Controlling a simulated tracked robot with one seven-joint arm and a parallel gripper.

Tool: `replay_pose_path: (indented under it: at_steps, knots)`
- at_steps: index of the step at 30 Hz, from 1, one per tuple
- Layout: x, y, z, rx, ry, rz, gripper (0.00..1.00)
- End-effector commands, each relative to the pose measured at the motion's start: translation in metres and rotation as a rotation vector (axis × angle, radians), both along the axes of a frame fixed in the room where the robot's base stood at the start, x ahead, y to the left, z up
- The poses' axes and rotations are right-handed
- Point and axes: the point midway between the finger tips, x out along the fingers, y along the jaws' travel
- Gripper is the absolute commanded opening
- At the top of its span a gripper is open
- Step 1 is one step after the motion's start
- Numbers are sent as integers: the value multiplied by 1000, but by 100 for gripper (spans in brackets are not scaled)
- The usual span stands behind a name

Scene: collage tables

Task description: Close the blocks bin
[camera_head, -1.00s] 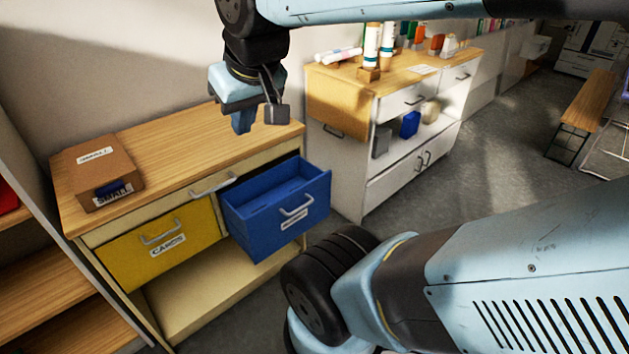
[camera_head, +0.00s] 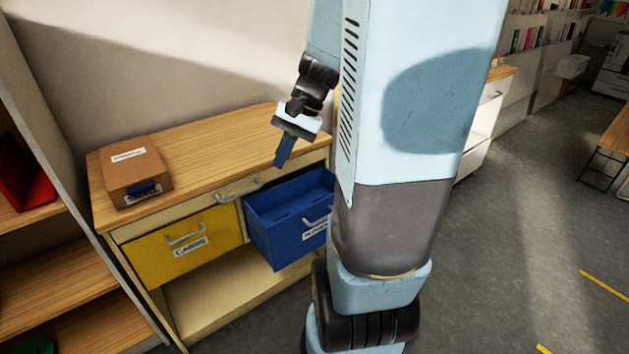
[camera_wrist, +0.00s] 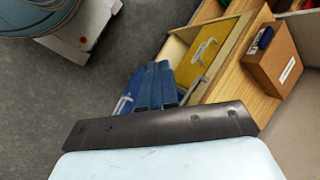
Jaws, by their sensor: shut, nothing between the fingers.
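The blue bin (camera_head: 287,238) is a drawer pulled out of the wooden cabinet, with a pale handle and a label too small to read. Its right part is hidden behind my arm. My gripper (camera_head: 283,152) is shut and empty, pointing down near the cabinet top's front edge, above and behind the open bin, apart from it. In the wrist view, the shut blue fingers (camera_wrist: 154,86) are in front of the bin, whose handle (camera_wrist: 122,104) shows to their left.
The yellow bin (camera_head: 180,250), labelled CARDS, is left of the blue one, with a handle (camera_head: 238,189) above. A cardboard box (camera_head: 135,172) sits on the cabinet top (camera_head: 215,150). A shelf unit (camera_head: 65,265) stands at left. Open grey floor (camera_head: 530,240) lies right.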

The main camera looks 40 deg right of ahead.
Motion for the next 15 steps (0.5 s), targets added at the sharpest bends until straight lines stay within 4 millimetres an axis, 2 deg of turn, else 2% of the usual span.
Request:
replay_pose_path:
  at_steps: [15]
  knots:
    - [43,-85,-80,492,161,-461,0]
